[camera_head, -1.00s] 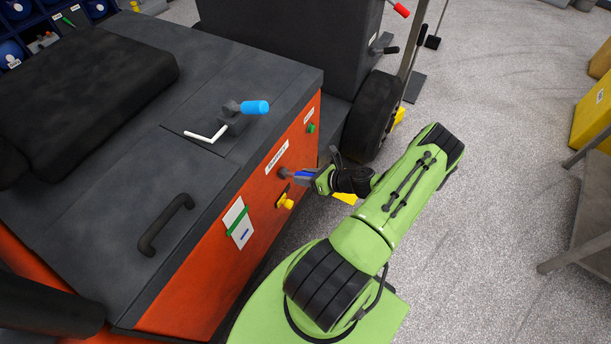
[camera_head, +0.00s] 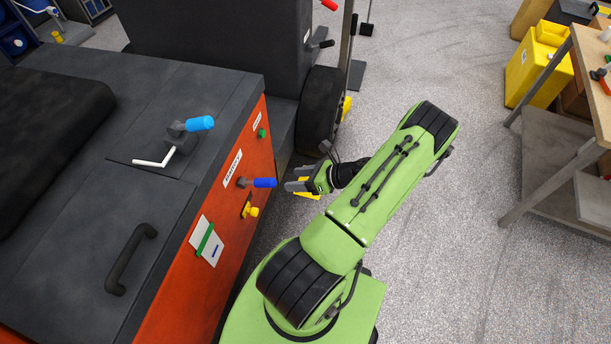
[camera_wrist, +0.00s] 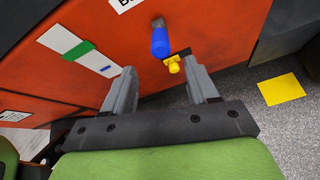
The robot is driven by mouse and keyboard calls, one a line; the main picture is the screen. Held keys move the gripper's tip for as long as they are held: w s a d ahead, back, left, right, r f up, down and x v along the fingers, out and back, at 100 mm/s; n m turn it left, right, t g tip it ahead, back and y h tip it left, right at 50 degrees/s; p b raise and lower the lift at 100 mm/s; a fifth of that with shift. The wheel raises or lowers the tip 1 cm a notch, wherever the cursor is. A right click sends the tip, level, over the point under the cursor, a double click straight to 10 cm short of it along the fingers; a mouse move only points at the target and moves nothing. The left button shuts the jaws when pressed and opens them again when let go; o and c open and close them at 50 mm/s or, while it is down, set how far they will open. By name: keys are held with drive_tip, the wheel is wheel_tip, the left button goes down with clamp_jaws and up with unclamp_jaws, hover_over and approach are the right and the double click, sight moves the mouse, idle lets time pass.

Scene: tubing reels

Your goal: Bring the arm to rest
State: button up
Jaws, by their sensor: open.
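My green arm (camera_head: 375,195) reaches out beside the orange machine. My gripper (camera_head: 292,180) is open and empty, with its fingers pointing at the machine's orange side panel. A blue-handled lever (camera_head: 262,183) sticks out of that panel by its label and stands just beyond the fingertips, apart from them. In the wrist view the blue handle (camera_wrist: 160,42) shows ahead of and between the two grey fingers (camera_wrist: 160,90). A yellow knob (camera_wrist: 173,64) sits beside it on the panel. Nothing is between the fingers.
On the machine's dark top are a crank with a blue grip (camera_head: 199,124) and a black handle (camera_head: 130,258). A wheel (camera_head: 318,108) stands behind my gripper. A workbench (camera_head: 590,75) and a yellow container (camera_head: 537,65) are at right. The floor between is clear.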

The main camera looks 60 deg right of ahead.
drive_tip(key=shift+v, duration=1.5)
